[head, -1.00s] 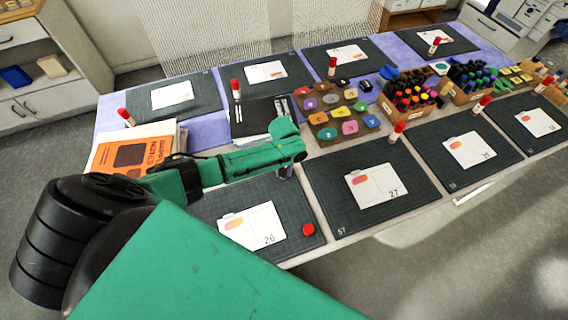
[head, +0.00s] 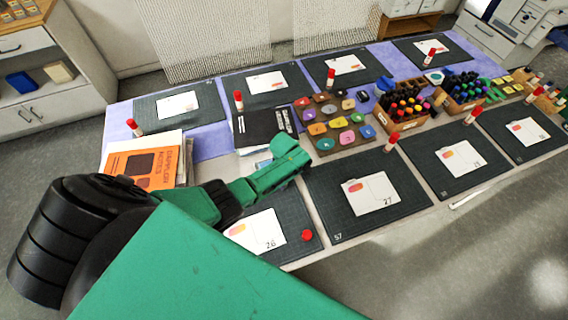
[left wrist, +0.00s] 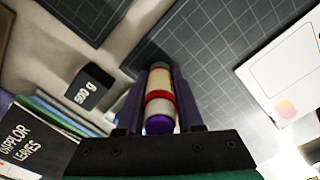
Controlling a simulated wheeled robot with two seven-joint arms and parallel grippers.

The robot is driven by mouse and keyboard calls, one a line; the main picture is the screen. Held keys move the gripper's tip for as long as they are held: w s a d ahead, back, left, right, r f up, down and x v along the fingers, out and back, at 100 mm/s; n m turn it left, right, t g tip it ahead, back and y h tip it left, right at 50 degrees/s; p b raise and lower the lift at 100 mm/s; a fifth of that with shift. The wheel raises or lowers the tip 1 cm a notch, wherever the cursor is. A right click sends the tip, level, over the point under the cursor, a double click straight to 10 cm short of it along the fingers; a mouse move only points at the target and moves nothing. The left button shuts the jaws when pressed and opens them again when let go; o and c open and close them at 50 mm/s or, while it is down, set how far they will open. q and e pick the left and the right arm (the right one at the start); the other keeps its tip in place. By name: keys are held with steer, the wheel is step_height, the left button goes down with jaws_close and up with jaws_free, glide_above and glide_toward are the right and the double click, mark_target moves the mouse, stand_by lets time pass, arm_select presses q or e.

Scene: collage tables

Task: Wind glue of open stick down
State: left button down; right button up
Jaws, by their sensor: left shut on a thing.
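In the left wrist view my left gripper (left wrist: 160,98) is shut on an open glue stick (left wrist: 158,106). The stick has a pale barrel, a red band and a purple knob at the end near the camera; its far end points at the dark mat. In the head view my green left wrist hides the stick and fingers. A loose red cap (head: 307,235) lies on the near mat (head: 300,258), beside the card marked 26 (head: 258,231). How far the glue stands out cannot be told. My right gripper is not in view.
Capped red-topped glue sticks stand by the other mats, one beside the mat of card 27 (head: 370,193). An orange book stack (head: 145,163) is at the left. A tray of coloured pieces (head: 335,127) and pen boxes (head: 403,121) fill the table's middle.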

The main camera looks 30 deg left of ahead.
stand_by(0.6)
arm_select(q)
steer(key=shift+c, duration=1.9)
jaws_free()
steer(key=shift+r, duration=0.1)
steer(key=m, duration=0.6)
steer(key=shift+p, duration=0.4)
steer(key=m, duration=0.8)
steer(key=shift+m, duration=0.4)
